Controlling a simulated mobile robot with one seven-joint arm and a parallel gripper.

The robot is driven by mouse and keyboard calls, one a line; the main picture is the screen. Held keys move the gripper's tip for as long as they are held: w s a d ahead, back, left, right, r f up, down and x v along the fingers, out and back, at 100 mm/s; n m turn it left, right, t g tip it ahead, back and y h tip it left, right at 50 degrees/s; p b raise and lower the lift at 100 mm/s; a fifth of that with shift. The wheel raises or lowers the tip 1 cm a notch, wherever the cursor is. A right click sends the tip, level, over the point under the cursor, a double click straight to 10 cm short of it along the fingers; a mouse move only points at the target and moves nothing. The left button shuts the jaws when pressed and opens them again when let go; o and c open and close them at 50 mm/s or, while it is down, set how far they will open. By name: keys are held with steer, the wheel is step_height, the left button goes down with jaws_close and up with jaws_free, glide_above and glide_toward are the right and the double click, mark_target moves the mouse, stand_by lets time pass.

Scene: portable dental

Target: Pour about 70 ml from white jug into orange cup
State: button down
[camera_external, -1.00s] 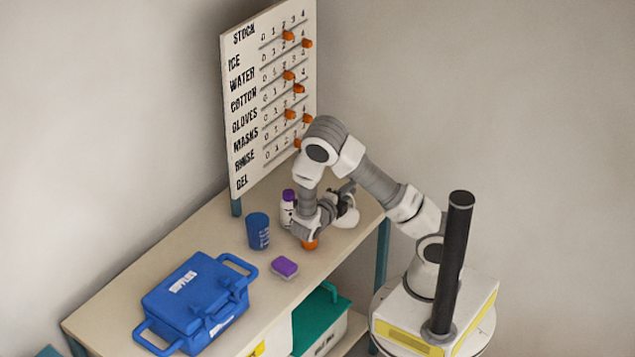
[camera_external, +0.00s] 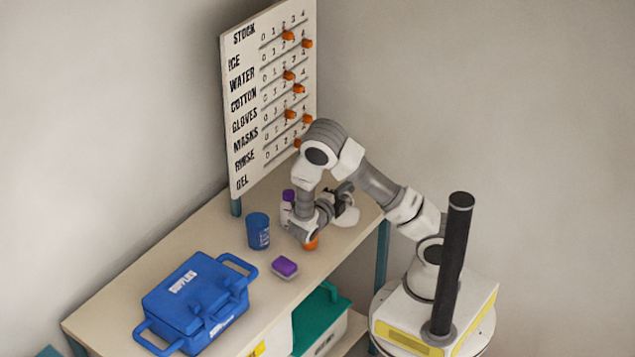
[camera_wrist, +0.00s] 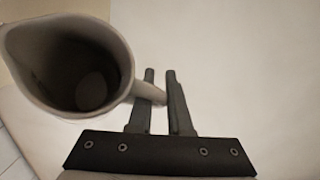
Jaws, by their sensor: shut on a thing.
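The white jug (camera_external: 348,212) is at the right end of the counter, partly hidden behind my arm. In the wrist view the jug (camera_wrist: 122,50) shows its open mouth, dark inside with a paler round patch low down. My gripper (camera_wrist: 160,74) is shut on the jug's handle, which passes between the two fingers. In the external view my gripper (camera_external: 341,194) is beside the jug. The orange cup (camera_external: 311,243) stands just in front of my wrist, its upper part hidden by it. Any liquid stream is not visible.
A purple-capped white bottle (camera_external: 287,208) stands left of my wrist, close to it. A blue cup (camera_external: 258,231), a purple sponge-like block (camera_external: 285,267) and a blue supplies box (camera_external: 195,301) are further left. The stock board (camera_external: 270,95) rises behind the counter (camera_external: 225,228).

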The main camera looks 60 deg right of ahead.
mark_target(353, 202)
steer(key=shift+w+a+r+n+h+b, duration=0.4)
steer(key=shift+w+r+n+h+b, duration=0.1)
steer(key=shift+r+n+b, duration=0.1)
stand_by(0.8)
steer(key=shift+a+r+p, duration=0.1)
steer(key=shift+p, duration=0.2)
steer(key=shift+s+f+b, duration=0.1)
steer(key=shift+f+b, duration=0.2)
steer(key=shift+b, duration=0.2)
steer(key=shift+s+d+r+m+y+p, duration=0.1)
steer(key=shift+s+d+m+y+p, duration=0.35)
steer(key=shift+p, duration=0.7)
steer(key=f+m+y, duration=0.1)
steer(key=s+d+f+m+y, duration=0.1)
steer(key=f, duration=0.1)
steer(key=d+f+m+t+y, duration=0.1)
steer(key=f, duration=0.1)
steer(key=shift+s, duration=0.4)
steer(key=shift+s+d+f+m+y+b, duration=0.25)
steer(key=shift+f+m+y+b, duration=0.1)
steer(key=shift+f+y+b, duration=0.25)
